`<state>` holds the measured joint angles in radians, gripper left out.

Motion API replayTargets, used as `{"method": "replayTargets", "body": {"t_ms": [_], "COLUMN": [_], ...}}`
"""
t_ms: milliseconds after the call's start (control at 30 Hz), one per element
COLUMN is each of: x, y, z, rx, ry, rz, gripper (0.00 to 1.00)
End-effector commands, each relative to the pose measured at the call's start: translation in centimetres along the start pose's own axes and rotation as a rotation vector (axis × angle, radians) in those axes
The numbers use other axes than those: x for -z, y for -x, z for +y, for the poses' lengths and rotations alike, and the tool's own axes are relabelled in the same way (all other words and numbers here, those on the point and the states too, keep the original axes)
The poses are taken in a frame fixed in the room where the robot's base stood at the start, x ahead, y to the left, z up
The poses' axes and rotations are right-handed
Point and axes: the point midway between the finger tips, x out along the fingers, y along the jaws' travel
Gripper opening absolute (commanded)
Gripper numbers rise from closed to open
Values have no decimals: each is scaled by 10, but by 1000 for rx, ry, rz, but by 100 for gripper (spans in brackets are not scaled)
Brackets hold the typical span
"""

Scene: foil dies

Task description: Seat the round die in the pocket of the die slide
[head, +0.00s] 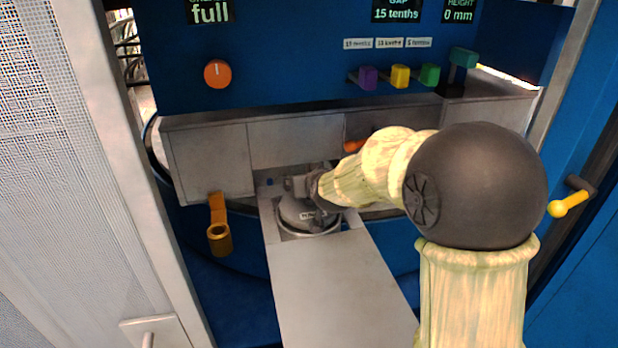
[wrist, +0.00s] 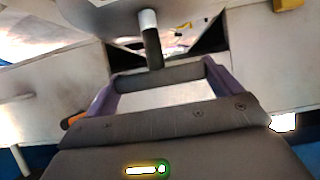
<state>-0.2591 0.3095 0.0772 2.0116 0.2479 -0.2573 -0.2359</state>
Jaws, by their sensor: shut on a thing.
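The round die (head: 296,213) is a grey disc with dark lettering on its near side. It is at the pocket (head: 309,234) of the die slide (head: 335,285), a long flat grey plate. The pocket's near rim shows as a curved edge below the die; I cannot tell whether the die is in it or just above. My gripper (head: 312,186) is shut on the die's upper part, hiding some of it. In the wrist view, a dark bar spans between my purple fingers (wrist: 160,74), below a grey rounded surface (wrist: 120,14).
A grey block wall (head: 295,142) stands right behind the pocket. The blue panel above carries an orange knob (head: 217,74), coloured levers (head: 400,76) and displays. A yellow-knobbed crank (head: 568,204) is at right.

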Motion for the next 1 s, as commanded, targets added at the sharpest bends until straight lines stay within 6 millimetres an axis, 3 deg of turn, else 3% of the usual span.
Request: {"method": "replayTargets", "body": {"t_ms": [133,367,600,633,667,1000], "x": [-6,-34,-38,-42,-42,-35], "y": [-4,-17,-19,-20,-20,-14], "z": [-2,-3,-4,-3,-3,1], "rx": [2,5,4,4,4,-2], "ry": [0,-5,-9,-9,-8,-5], "rz": [4,-12,-10,-20,-19,-5], "gripper": [20,20,20,95,100,100]}}
